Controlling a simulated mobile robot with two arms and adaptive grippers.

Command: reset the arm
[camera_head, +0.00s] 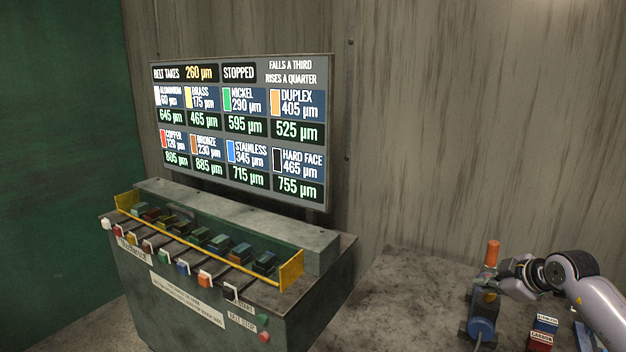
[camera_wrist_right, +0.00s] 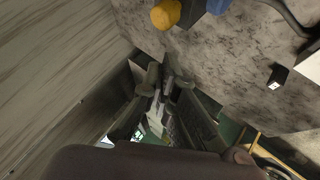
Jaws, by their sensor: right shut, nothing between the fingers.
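My right arm comes in from the right edge in the head view. Its right gripper (camera_head: 488,280) is at the right, beside the upright orange cylinder (camera_head: 492,252); its fingertips are small and dark there. In the right wrist view the right gripper (camera_wrist_right: 163,75) is shut with nothing between its fingers. My left gripper is not in view.
A dark machine with a blue part (camera_head: 482,327) stands below the gripper on the grey stone-like worktop (camera_head: 400,300). Labelled blocks (camera_head: 545,323) lie to its right. A console (camera_head: 185,275) with coloured levers and a lit display board (camera_head: 240,130) stands left. The worktop between is clear.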

